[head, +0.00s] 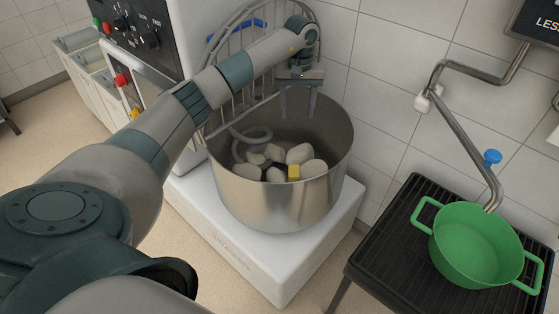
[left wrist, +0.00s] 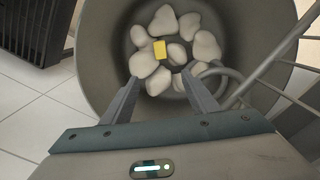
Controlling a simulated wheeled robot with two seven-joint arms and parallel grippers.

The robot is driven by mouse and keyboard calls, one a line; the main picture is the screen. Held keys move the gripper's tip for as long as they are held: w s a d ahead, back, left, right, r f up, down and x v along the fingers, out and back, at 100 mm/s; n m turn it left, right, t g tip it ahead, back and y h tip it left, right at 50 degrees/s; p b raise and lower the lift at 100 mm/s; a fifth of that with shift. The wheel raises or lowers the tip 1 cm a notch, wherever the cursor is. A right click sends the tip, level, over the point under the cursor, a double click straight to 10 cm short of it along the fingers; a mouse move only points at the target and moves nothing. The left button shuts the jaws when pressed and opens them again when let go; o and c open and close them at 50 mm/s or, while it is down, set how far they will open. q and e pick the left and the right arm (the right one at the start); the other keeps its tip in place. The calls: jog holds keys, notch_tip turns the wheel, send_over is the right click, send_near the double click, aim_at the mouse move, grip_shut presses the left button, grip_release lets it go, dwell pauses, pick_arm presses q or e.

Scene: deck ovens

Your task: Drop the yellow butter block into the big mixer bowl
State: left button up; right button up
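The yellow butter block (head: 294,172) lies among pale dough lumps (head: 299,154) inside the big steel mixer bowl (head: 275,205). In the left wrist view the butter block (left wrist: 160,50) rests on the lumps, beyond my fingertips. My left gripper (head: 298,115) hangs over the bowl, pointing down, with its two fingers apart and nothing between them. The left wrist view also shows the left gripper (left wrist: 158,85) open and empty above the bowl (left wrist: 95,80). My right gripper is in neither view.
A wire guard (head: 240,65) and a spiral hook (head: 250,135) stand at the bowl's back left. The mixer's white base (head: 275,275) is below. At the right, a green pot (head: 475,245) sits on a black ribbed stand (head: 385,250) under a tap pipe (head: 465,135).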

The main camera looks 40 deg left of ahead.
pick_arm(q)
jog(key=shift+r, duration=0.1)
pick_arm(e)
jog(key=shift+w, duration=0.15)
pick_arm(q)
notch_tip(320, 180, up, 17)
jog(key=b, duration=0.1)
jog(key=shift+b, duration=0.4)
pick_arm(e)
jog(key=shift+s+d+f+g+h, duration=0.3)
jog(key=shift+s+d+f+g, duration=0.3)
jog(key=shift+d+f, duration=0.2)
pick_arm(q)
jog(key=shift+d, duration=0.1)
